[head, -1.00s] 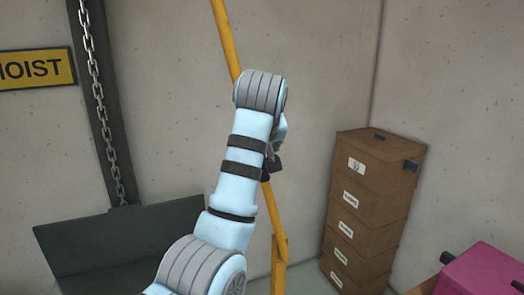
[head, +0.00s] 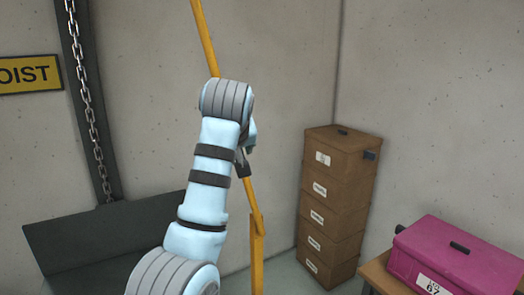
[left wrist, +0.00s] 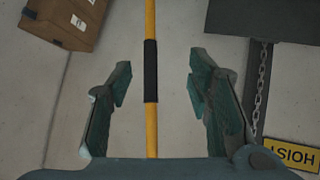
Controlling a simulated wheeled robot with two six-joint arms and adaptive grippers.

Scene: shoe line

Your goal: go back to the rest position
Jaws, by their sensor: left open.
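My left arm comes up from the bottom in the head view, with its left gripper (head: 245,160) partly hidden behind the wrist. A yellow lever (head: 207,40) runs diagonally behind the arm, from the top down to a yellow post (head: 257,258). In the left wrist view the left gripper (left wrist: 160,82) is open, its two dark fingers wide apart. The lever (left wrist: 151,125) with a black grip band (left wrist: 151,72) shows between the fingers, with a gap on each side. I cannot tell how far beyond the fingertips it is. My right gripper is not in view.
A stack of brown boxes (head: 335,188) stands in the wall corner. A magenta box (head: 460,255) sits on a wooden surface (head: 378,272) at the lower right. A dark panel (head: 100,235), a hanging chain (head: 85,95) and a yellow hoist sign (head: 28,74) are at the left.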

